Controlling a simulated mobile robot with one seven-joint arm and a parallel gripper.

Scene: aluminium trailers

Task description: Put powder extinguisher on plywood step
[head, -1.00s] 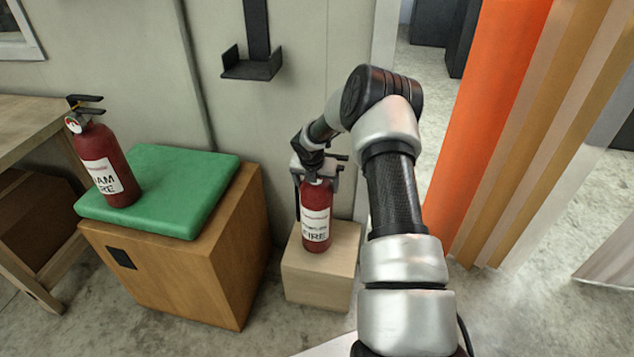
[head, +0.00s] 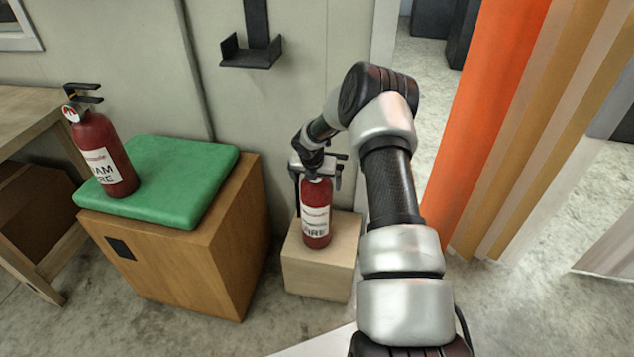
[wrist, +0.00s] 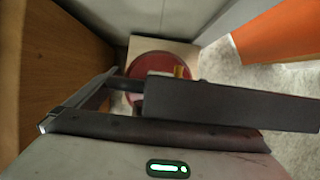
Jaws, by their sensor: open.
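A red powder extinguisher (head: 316,215) with a white label stands upright on the light plywood step (head: 318,270) in the head view. In the wrist view its red top (wrist: 158,66) shows below its dark handle, with part of the plywood step (wrist: 178,47) behind it. My gripper (head: 318,163) is at the top of this extinguisher, around or beside its handle; the exact contact is hidden. It is open. The base of the extinguisher appears to rest on the step.
A second red extinguisher (head: 103,155), labelled foam, stands on a green cushion (head: 180,165) on a wooden cabinet (head: 190,265) at left. A black wall bracket (head: 250,55) hangs above. An orange curtain (head: 487,120) is at right. A wooden bench (head: 30,125) stands far left.

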